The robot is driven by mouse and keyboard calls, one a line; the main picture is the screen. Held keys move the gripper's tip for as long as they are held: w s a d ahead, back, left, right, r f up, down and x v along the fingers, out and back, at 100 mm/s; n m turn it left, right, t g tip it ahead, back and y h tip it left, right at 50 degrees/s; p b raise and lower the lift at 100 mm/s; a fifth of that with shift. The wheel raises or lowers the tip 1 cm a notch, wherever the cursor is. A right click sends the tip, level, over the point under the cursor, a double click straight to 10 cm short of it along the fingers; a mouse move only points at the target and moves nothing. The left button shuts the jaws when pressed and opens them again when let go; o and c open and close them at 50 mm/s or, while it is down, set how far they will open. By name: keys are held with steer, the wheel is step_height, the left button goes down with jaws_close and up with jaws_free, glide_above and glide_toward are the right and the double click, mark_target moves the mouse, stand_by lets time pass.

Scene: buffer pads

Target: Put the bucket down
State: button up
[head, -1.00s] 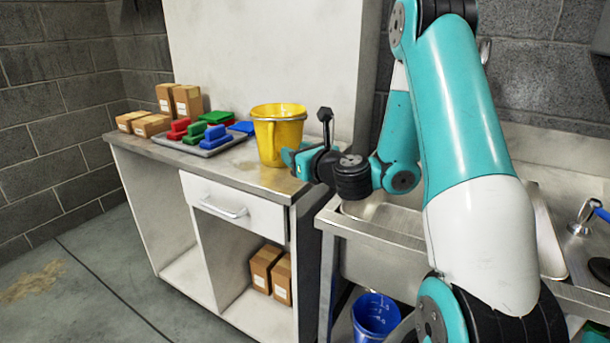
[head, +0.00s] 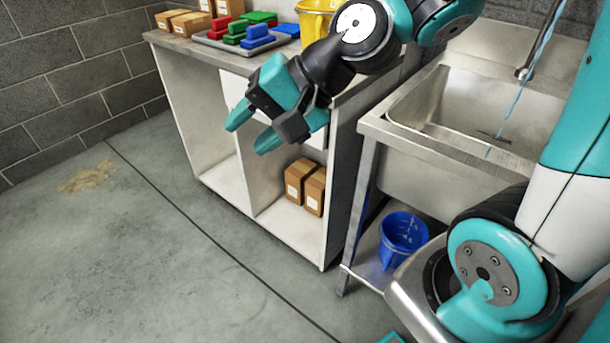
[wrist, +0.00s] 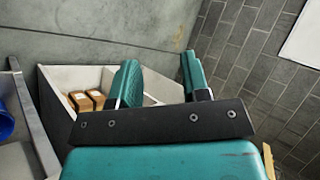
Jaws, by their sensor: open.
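A yellow bucket (head: 313,22) stands on the counter top, cut off by the top edge of the head view and partly hidden behind my arm. A blue bucket (head: 403,238) stands on the shelf under the sink; its edge also shows at the left of the wrist view (wrist: 5,122). My gripper (head: 248,137) is open and empty, pointing down in front of the cabinet, apart from both buckets. In the wrist view its two teal fingers (wrist: 158,82) are spread with nothing between them.
The counter (head: 178,42) holds a tray (head: 236,48) of red, green and blue blocks, with cardboard boxes behind. More boxes (head: 303,187) stand in the cabinet's lower right compartment. The sink (head: 470,110) has a stream of water running.

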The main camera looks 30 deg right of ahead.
steer(key=s+n+g+h, duration=0.4)
steer(key=s+n, duration=0.8)
steer(key=shift+s+d+n+g, duration=0.15)
steer(key=shift+d+n+g, duration=0.1)
steer(key=shift+n+g, duration=0.15)
